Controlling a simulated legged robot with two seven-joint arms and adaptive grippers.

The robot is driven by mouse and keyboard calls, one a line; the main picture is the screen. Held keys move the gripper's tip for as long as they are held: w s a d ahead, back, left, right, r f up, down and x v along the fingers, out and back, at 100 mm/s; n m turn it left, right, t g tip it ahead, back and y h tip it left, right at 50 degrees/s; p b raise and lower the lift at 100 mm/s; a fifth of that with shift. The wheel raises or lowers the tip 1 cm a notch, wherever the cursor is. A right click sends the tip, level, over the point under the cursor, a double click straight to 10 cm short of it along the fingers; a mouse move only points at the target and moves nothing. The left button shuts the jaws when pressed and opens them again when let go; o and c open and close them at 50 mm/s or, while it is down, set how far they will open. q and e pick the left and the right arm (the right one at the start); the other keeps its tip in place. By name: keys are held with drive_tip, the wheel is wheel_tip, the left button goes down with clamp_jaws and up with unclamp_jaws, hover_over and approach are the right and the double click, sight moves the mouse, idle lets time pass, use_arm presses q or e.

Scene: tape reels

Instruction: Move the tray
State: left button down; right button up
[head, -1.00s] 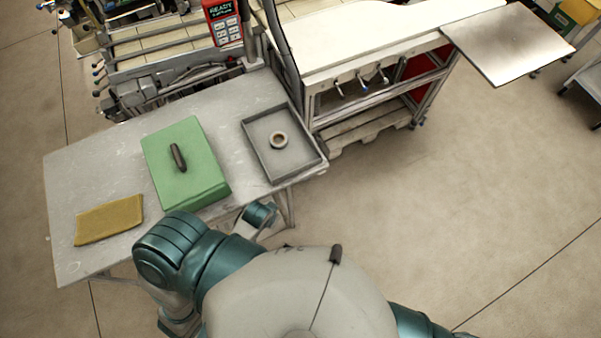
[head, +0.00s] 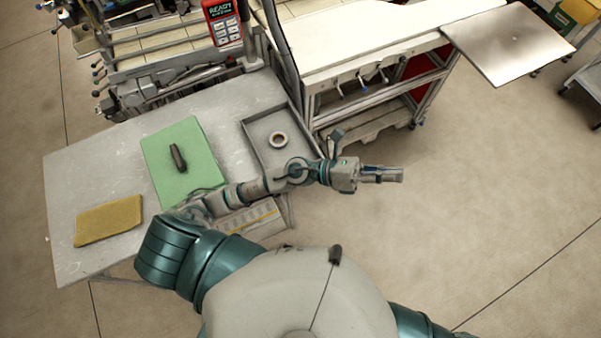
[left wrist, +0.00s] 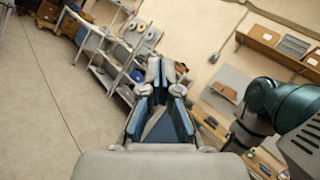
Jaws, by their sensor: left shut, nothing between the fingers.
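The tray (head: 262,125) is a shallow dark grey rectangle with raised rims, on the right end of the grey table. My left gripper (head: 400,174) is out past the table's right end, apart from the tray and pointing right over the floor. It is shut and empty. Its fingers also show in the left wrist view (left wrist: 160,82), where the tray is not seen. My right gripper is out of view.
On the table (head: 95,165), left of the tray, lie a green rectangular piece (head: 200,150) with a dark object (head: 178,158) on it and a yellow-brown pad (head: 108,220). A white-topped workbench (head: 350,40) stands behind right. Floor (head: 480,200) at right is clear.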

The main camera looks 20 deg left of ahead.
use_arm(q)
drive_tip(key=s+a+f+m+g+y, duration=0.2)
drive_tip(key=f+m+g+y, duration=0.2)
drive_tip(key=f+m+y, duration=0.4)
drive_tip(key=s+a+f+m+g+y, duration=0.1)
drive_tip(key=s+f+m+g+y, duration=0.2)
drive_tip(key=f+m, duration=0.5)
drive_tip(key=w+a+f+t+y, duration=0.1)
drive_tip(key=w+a+f+y, duration=0.4)
drive_tip(key=a, duration=0.4)
drive_tip(key=w+a+f+t+y, duration=0.2)
drive_tip(key=w+a+f+y, duration=0.3)
drive_tip(key=a, duration=0.4)
drive_tip(key=shift+m+y, duration=0.3)
drive_tip(key=shift+y, duration=0.2)
drive_tip(key=a+f, duration=0.1)
drive_tip(key=f, duration=0.1)
drive_tip(key=w+f+p, duration=0.1)
drive_tip(key=f, duration=0.2)
drive_tip(key=a+f+p, duration=0.1)
drive_tip(key=f, duration=0.2)
drive_tip(key=shift+w+a+f, duration=0.15)
drive_tip(key=shift+w+a, duration=0.05)
drive_tip(key=shift+a, duration=0.15)
